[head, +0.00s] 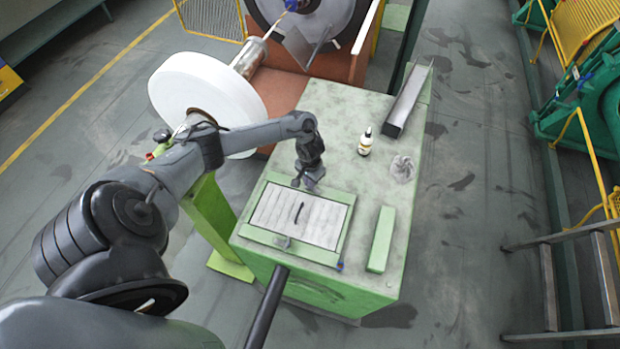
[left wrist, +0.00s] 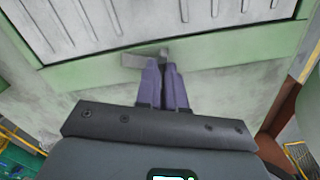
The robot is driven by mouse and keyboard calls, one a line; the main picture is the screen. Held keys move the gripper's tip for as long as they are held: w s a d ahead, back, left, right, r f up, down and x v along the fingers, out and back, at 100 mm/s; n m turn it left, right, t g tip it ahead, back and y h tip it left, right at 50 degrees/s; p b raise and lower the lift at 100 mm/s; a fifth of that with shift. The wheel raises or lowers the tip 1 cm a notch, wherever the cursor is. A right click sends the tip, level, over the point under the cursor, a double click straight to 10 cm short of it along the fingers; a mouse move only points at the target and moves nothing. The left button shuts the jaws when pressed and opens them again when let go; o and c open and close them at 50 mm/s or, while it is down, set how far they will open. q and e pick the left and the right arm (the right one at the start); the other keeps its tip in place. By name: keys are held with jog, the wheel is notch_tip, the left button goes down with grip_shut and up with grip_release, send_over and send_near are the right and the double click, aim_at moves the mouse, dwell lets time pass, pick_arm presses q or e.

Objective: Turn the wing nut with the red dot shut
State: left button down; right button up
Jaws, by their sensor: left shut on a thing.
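A panel with pale slats (head: 275,219) sits in a green frame (head: 328,196) on the bench top. My left gripper (head: 308,186) reaches down to the far edge of this frame. In the left wrist view its two dark fingers (left wrist: 166,72) are close together on a small flat grey wing nut (left wrist: 139,60) on the green frame strip. The wing nut's grey wing sticks out left of the fingertips; the rest is hidden between and behind them. No red dot shows on it. Another grey wing nut (head: 284,242) is on the near frame strip. My right gripper is out of view.
A small bottle (head: 365,142) and a crumpled grey clump (head: 402,168) stand right of the frame. A green bar (head: 381,239) lies at the right front, a metal channel (head: 408,102) at the back right. A white reel (head: 205,100) stands left of the bench.

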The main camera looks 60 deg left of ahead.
pick_arm(q)
jog(key=m+p, duration=0.1)
jog(key=m, duration=0.2)
jog(key=shift+r, duration=0.1)
jog(key=m, duration=0.3)
jog(key=shift+m, duration=0.3)
jog(key=m, duration=0.4)
jog(key=shift+m, duration=1.7)
jog(key=c, duration=1.2)
grip_release()
jog(key=shift+c, duration=0.2)
notch_tip(320, 180, up, 11)
jog(key=shift+b, duration=0.4)
